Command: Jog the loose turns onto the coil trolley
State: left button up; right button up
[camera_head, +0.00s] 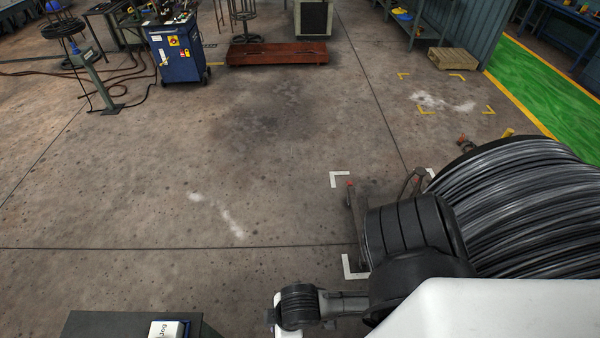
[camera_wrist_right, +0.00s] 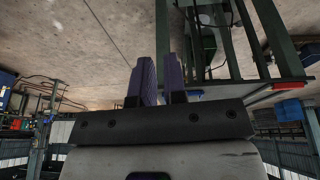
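A thick bundle of black wire turns (camera_head: 535,205) fills the right of the head view, partly behind my right arm. A grey frame part with a red tip (camera_head: 356,215) stands beside it on the floor; I cannot tell whether it belongs to the coil trolley. A white box marked "Jog" (camera_head: 168,329) sits on a dark grey stand at the bottom edge. My right gripper (camera_wrist_right: 164,75) shows two purple-blue fingers in the wrist view, with a narrow gap and nothing between them. In the head view its fingers are hidden or out of frame. My left gripper is not in view.
White corner marks (camera_head: 340,178) lie on the floor beside the wire. The middle floor is clear. Green bars (camera_wrist_right: 226,40) stand beyond the right gripper in the wrist view.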

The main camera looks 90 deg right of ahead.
grip_shut()
dwell(0.7)
